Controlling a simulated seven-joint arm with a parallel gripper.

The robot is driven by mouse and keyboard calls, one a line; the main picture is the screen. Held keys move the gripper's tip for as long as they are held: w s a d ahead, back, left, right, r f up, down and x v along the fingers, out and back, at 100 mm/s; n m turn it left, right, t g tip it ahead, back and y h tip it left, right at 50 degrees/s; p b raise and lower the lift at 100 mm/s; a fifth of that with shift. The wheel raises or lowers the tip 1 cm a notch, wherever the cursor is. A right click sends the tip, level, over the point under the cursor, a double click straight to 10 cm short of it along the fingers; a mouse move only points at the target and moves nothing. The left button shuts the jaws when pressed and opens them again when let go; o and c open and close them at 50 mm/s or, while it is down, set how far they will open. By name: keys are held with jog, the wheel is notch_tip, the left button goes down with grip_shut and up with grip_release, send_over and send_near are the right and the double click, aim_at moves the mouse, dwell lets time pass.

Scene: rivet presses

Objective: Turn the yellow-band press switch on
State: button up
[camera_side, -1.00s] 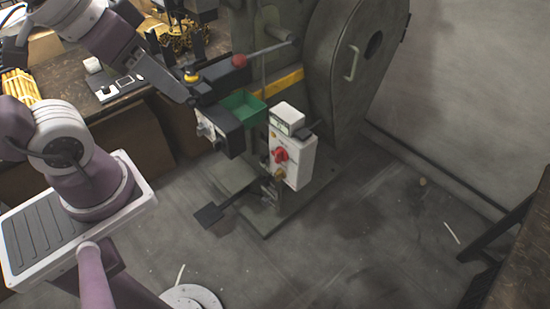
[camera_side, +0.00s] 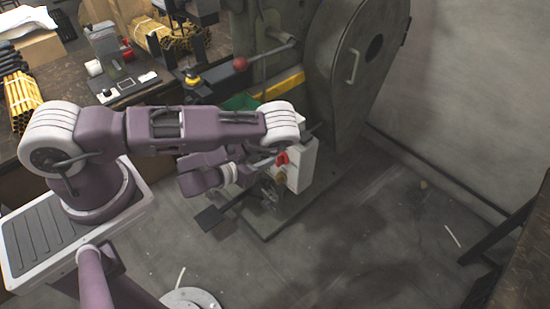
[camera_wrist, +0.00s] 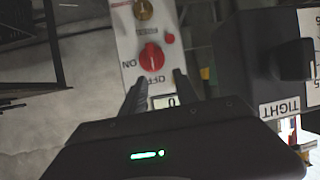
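The yellow-band press (camera_side: 345,75) is grey-green, with a yellow band (camera_side: 280,87) across its front. Its white control box (camera_side: 304,165) carries a red rotary switch (camera_side: 282,159), at the right of my forearm. In the wrist view the box appears upside down; the red switch (camera_wrist: 151,57) lies just beyond my fingertips, with ON to its left and OFF below it. Its exact setting is unclear. My gripper (camera_wrist: 160,77) is open and empty, its two dark fingers pointing at the switch, apart from it. In the side view my arm mostly hides the gripper.
A grey box with a black knob (camera_wrist: 294,60) and a TIGHT label stands at the right in the wrist view. A brass knob (camera_wrist: 144,9) and a small red button (camera_wrist: 169,38) are near the switch.

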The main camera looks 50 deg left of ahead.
aim_at(279, 160)
jog(key=w+f+m+h, duration=0.1)
jog(key=w+f, duration=0.2)
jog(key=w, duration=0.2)
jog(key=shift+d+f+m, duration=0.2)
jog(key=shift+m, duration=0.1)
grip_shut()
